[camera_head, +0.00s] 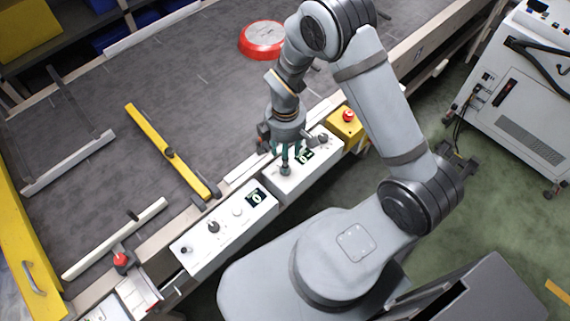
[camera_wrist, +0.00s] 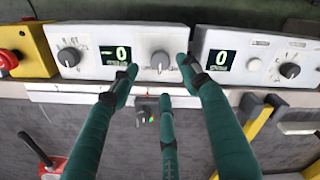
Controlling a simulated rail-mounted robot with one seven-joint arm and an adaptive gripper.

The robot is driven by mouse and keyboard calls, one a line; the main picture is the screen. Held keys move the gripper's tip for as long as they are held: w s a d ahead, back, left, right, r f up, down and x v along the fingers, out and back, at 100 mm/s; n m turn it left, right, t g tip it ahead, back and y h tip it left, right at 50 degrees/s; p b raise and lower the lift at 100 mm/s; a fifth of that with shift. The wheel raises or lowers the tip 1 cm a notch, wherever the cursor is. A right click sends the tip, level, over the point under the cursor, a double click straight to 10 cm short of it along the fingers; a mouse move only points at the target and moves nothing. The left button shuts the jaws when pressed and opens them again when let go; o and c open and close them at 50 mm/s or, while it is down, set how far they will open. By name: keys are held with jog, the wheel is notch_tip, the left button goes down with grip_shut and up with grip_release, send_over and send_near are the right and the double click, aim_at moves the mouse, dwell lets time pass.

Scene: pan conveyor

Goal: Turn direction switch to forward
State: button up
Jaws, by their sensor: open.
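My gripper (camera_head: 288,158) has teal fingers and is open above the nearer white control box (camera_head: 300,178). In the wrist view, the spread fingertips of my gripper (camera_wrist: 158,74) lie either side of a grey knob (camera_wrist: 160,61); contact cannot be told. Left of that knob are a display reading 0 (camera_wrist: 116,54) and another dark knob (camera_wrist: 69,56) with small lettering. The second white control box (camera_head: 225,238) has a display (camera_head: 256,196), a white button (camera_head: 237,211) and a dark knob (camera_head: 213,226). The lettering is too small to tell which knob is the direction switch.
A yellow box with a red button (camera_head: 347,116) adjoins the nearer control box. A red round pan (camera_head: 262,40) lies on the dark conveyor (camera_head: 215,75). A yellow bar (camera_head: 165,148) crosses the belt. A white machine (camera_head: 520,105) stands on the green floor at right.

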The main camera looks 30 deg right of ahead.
notch_tip(320, 180, down, 7)
jog(key=shift+r+p, duration=0.15)
jog(key=shift+p, duration=0.4)
jog(key=shift+c, duration=0.7)
jog(key=c, duration=1)
